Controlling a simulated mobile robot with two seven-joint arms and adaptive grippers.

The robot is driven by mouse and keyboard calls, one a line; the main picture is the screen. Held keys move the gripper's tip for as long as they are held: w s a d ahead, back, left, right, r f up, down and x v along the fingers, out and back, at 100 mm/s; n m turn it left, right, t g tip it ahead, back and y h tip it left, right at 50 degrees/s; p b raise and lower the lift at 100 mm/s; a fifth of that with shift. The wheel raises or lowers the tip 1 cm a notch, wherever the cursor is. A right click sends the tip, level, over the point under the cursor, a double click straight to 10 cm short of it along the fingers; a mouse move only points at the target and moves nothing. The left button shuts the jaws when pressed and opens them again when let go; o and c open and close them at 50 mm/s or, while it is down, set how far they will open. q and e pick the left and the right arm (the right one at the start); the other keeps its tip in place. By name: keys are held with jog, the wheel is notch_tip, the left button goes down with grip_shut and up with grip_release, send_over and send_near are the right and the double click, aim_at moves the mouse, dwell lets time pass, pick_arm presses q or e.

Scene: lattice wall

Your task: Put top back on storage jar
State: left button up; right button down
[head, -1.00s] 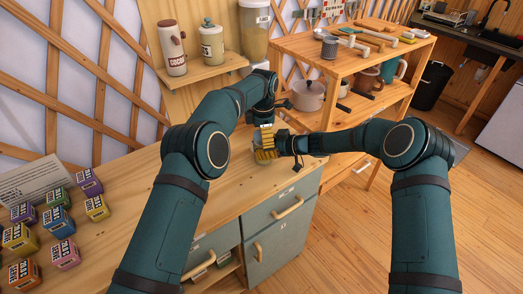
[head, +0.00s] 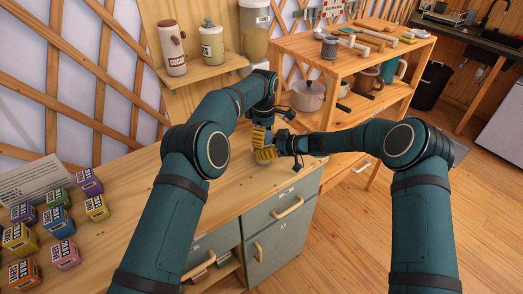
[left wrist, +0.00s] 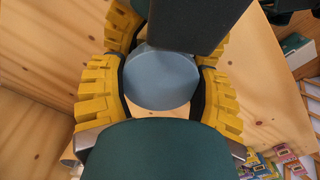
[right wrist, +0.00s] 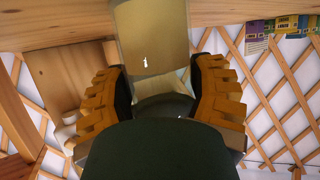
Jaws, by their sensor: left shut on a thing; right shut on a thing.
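My left gripper (head: 262,136) is above my right gripper (head: 268,155) over the wooden counter in the head view. In the left wrist view my left gripper's yellow fingers close on a round blue-grey lid (left wrist: 162,78) from both sides. In the right wrist view my right gripper (right wrist: 160,100) is shut on a pale, see-through storage jar (right wrist: 150,40) with a small white mark. The fingers hide most of the jar in the head view. The lid is over the jar, but I cannot tell whether it is seated.
Several small coloured boxes (head: 60,222) and a card (head: 35,183) are at the counter's left. A shelf (head: 205,68) with canisters is behind. A wooden rack (head: 300,95) with a pot (head: 308,95) is close on the right. The counter's middle (head: 130,195) is clear.

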pick_arm(q)
jog(key=m, duration=0.6)
jog(key=shift+m, duration=0.3)
jog(key=shift+r, duration=0.1)
jog(key=o, duration=1.3)
jog(key=shift+o, duration=0.2)
jog(key=shift+r, duration=2.2)
jog(key=shift+c, duration=0.2)
